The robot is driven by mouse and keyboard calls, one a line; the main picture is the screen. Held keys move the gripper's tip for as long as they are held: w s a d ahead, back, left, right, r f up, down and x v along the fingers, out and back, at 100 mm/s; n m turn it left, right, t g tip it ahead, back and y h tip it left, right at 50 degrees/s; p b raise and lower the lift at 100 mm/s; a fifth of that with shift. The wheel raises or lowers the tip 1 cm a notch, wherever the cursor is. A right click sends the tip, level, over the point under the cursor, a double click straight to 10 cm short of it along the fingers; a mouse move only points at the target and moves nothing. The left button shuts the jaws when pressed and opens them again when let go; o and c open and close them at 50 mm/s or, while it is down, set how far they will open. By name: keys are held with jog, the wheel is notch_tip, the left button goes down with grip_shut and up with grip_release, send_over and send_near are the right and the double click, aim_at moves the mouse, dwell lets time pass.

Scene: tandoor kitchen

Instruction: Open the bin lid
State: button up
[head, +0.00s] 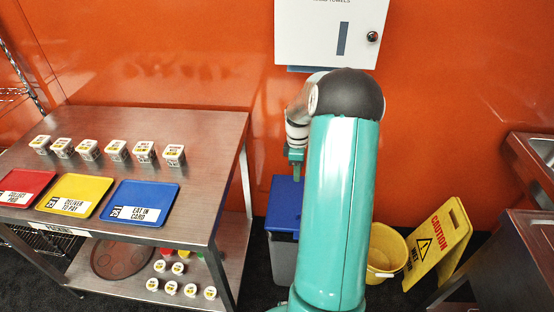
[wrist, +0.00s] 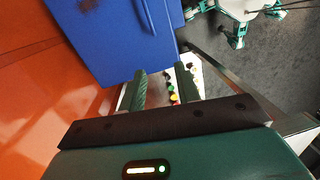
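The bin (head: 283,258) stands on the floor against the orange wall, right of the steel table, with a grey body and a blue lid (head: 283,212). The lid looks shut, and my arm hides the bin's right side. In the wrist view the blue lid (wrist: 105,40) fills the top left, with a raised blue bar (wrist: 146,16) on it. My gripper (head: 296,172) is over the back part of the lid. In the wrist view my gripper (wrist: 161,86) has its two fingers apart with nothing between them. Whether a finger touches the lid cannot be told.
The steel table (head: 200,130) at left carries trays and small tubs, with more tubs on its lower shelf. A towel dispenser (head: 330,30) hangs above the bin. A yellow bucket (head: 385,252) and a caution sign (head: 440,243) stand right of my arm.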

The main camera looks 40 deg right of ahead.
jog(key=w+a+r+m+h, duration=0.1)
jog(key=w+a+r, duration=0.1)
jog(key=a+r, duration=0.5)
jog(key=shift+a+r+t, duration=0.25)
jog(key=shift+r+t, duration=0.05)
jog(key=shift+r, duration=0.2)
